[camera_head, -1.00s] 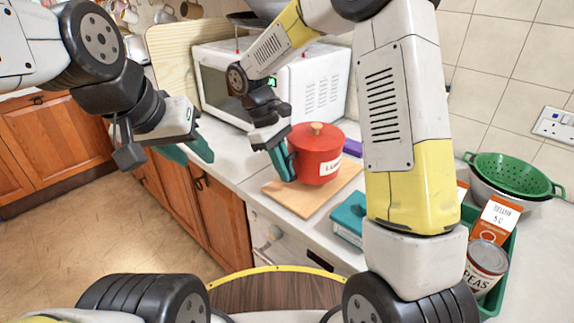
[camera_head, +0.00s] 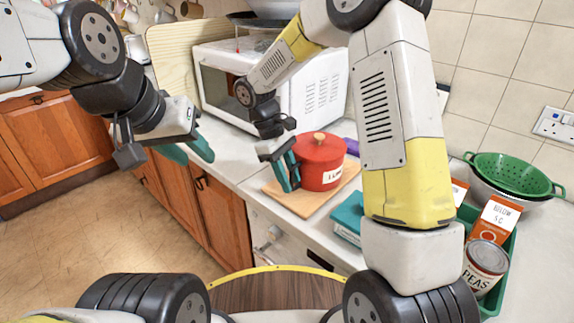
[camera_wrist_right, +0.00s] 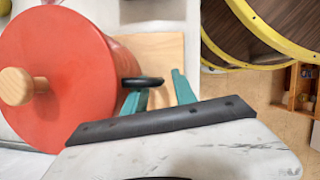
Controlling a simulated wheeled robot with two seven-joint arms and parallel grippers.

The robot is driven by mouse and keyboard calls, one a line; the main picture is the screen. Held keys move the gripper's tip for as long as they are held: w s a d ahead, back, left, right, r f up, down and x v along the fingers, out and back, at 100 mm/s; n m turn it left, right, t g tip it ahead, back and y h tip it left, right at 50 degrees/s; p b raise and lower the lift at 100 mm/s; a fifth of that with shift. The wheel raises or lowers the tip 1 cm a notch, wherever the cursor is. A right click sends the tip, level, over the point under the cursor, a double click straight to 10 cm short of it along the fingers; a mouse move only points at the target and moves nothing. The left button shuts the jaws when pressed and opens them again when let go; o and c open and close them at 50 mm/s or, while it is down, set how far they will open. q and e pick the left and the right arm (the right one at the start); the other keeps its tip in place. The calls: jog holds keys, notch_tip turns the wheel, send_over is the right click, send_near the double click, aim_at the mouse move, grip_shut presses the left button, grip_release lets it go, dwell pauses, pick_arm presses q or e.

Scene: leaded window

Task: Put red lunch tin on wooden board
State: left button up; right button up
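The red lunch tin (camera_head: 320,160), round with a wooden knob and a white label, stands upright on the wooden board (camera_head: 300,206). In the right wrist view the tin (camera_wrist_right: 60,70) fills the left side, and the board (camera_wrist_right: 163,48) shows beside it. My right gripper (camera_head: 286,178) is at the tin's left side. Its teal fingers are spread apart in the wrist view, with the tin's black side handle (camera_wrist_right: 143,82) by the left finger. Contact cannot be told. My left gripper (camera_head: 188,152) is open and empty, left of the counter, away from the tin.
A white microwave (camera_head: 310,85) stands behind the tin. A teal box (camera_head: 347,217) lies right of the board. A green crate (camera_head: 497,295) with a peas can (camera_head: 485,268) and a carton (camera_head: 493,220) is at the right, near a green colander (camera_head: 512,175). A purple item (camera_head: 352,146) lies behind the tin.

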jog(key=v, duration=1.2)
jog(key=s+d+r+m+t+y, duration=0.3)
jog(key=s+d+r+m, duration=0.1)
jog(key=s+d+r, duration=0.45)
jog(key=s+d+m+t+y, duration=0.3)
jog(key=s+d+m+t, duration=0.2)
jog(key=s, duration=0.5)
jog(key=shift+s+d+f+m+t, duration=0.15)
jog(key=shift+s+d+m+t, duration=0.25)
jog(key=shift+m, duration=0.4)
